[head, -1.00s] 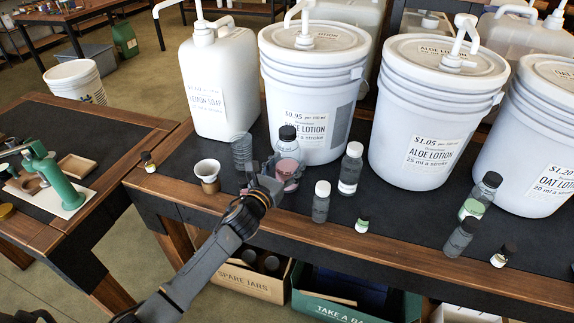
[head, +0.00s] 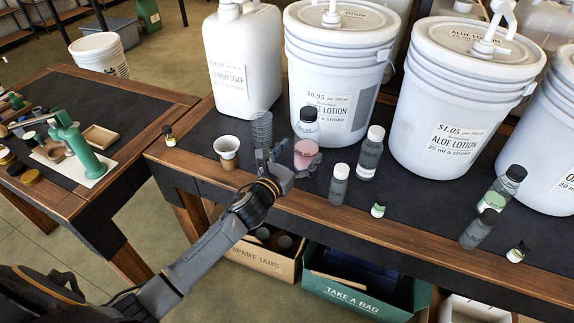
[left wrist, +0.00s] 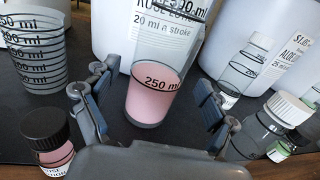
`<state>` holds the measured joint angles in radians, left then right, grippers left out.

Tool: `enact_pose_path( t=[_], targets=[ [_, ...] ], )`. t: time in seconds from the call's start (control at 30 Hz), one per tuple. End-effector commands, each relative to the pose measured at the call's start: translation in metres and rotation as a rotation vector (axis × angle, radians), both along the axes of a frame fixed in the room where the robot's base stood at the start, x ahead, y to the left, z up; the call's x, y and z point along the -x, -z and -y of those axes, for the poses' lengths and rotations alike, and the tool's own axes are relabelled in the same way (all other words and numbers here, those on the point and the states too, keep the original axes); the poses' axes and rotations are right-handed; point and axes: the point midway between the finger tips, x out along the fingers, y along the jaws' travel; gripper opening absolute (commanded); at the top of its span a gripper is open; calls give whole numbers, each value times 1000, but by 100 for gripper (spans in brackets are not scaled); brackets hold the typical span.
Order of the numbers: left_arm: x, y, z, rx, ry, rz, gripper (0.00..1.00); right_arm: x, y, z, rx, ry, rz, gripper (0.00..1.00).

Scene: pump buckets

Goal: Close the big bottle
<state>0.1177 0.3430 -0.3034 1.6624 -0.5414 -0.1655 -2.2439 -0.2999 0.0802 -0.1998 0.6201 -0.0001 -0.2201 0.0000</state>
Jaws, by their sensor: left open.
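The big clear bottle (head: 306,152) stands upright on the dark tabletop, with pink liquid low inside. A dark cap (head: 308,113) shows at its top in the head view; I cannot tell whether it is screwed tight. In the left wrist view the bottle (left wrist: 150,95) is cut off by the upper edge, so its top is out of sight there. My left gripper (head: 286,167) is open at the bottle's near side. In the left wrist view its two fingers (left wrist: 152,88) stand left and right of the bottle, with gaps visible. My right gripper is not in view.
Capped bottles (head: 370,153) stand to the right. A white lotion bucket (head: 335,75) is close behind. A small black-capped bottle (left wrist: 47,138) sits beside the left finger.

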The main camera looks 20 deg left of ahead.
Motion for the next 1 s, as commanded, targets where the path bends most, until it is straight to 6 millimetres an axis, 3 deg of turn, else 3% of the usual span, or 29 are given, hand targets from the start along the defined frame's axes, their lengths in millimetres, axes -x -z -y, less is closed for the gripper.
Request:
enact_pose_path(
  t=[0.2, 0.4, 1.0],
  targets=[
    [49, 2, -10, -1, 0, -2, 85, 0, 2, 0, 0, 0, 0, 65],
    [76, 1, -15, -1, -1, -1, 85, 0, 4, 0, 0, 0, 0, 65],
    [83, -1, -16, 0, -1, 1, 85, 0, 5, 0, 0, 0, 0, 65]
  ],
)
